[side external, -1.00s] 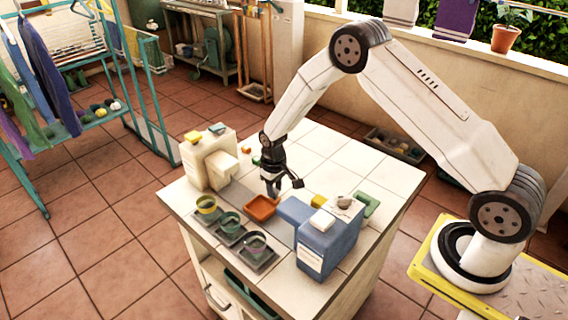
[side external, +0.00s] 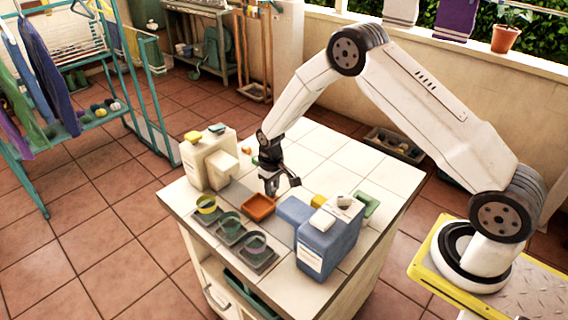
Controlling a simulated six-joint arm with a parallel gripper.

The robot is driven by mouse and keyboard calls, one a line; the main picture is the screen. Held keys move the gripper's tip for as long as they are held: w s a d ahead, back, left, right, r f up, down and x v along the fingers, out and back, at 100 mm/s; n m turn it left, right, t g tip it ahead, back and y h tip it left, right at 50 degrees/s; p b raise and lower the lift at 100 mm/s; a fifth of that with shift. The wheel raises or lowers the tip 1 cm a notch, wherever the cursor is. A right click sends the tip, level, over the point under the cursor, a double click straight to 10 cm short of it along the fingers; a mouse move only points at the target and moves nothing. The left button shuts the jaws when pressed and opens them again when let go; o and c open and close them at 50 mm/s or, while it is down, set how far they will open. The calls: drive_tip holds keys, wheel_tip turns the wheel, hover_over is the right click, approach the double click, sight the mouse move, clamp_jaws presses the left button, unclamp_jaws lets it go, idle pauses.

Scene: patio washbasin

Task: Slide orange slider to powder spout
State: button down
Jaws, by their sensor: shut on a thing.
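The orange slider (side external: 257,207) is a shallow square tray on the counter, between the cream dispenser and the blue dispenser. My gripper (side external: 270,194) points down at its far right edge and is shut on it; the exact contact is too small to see. The cream dispenser (side external: 208,160), with a spout block (side external: 221,167) facing the slider, stands to the left. The blue dispenser (side external: 328,240), with a low blue spout block (side external: 294,210), stands to the right. I cannot tell which spout is for powder.
A green piece (side external: 367,203) and a yellow block (side external: 320,201) lie by the blue dispenser. The counter (side external: 335,150) behind my gripper is largely clear.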

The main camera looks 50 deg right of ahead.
drive_tip(key=shift+w, duration=1.5)
drive_tip(key=shift+c, duration=2.2)
unclamp_jaws()
drive_tip(key=shift+r, duration=0.15)
wheel_tip(320, 180, up, 8)
drive_tip(key=shift+f, duration=0.2)
